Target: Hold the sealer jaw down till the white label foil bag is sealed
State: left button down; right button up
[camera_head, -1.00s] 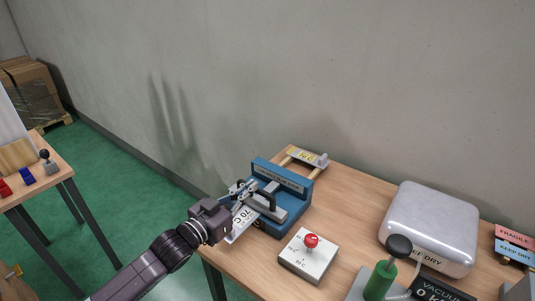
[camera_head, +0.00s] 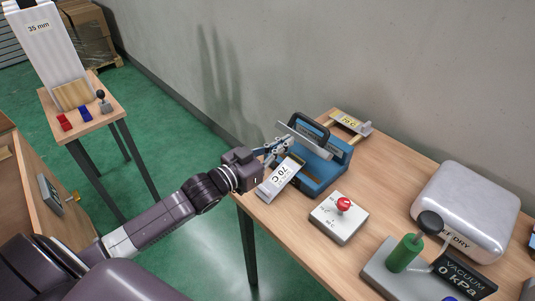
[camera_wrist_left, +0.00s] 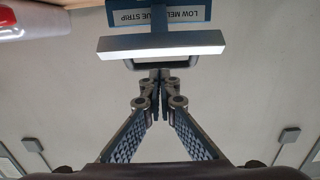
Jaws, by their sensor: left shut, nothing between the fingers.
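The blue sealer (camera_head: 325,178) stands near the table's back edge. Its grey jaw bar (camera_head: 303,141) with black handle (camera_head: 311,126) is tilted up, clear of the base; the bar also shows in the left wrist view (camera_wrist_left: 160,43). The white label foil bag (camera_head: 282,178), marked 70 C, lies at the sealer's front with its near end sticking out. My left gripper (camera_head: 284,147) is shut and empty beside the raised jaw, left of the handle. In the left wrist view its fingertips (camera_wrist_left: 158,82) meet just below the handle; contact is unclear. My right gripper is out of view.
A yellow-label bag (camera_head: 350,121) lies behind the sealer. A small table (camera_head: 98,117) is at left.

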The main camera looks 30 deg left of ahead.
pick_arm(q)
jog(key=b+v, duration=0.1)
jog(key=v, duration=0.5)
jog(key=shift+s+a+f+b, duration=0.2)
jog(key=shift+f+b, duration=0.1)
jog(key=shift+f, duration=0.15)
jog(key=shift+f, duration=0.1)
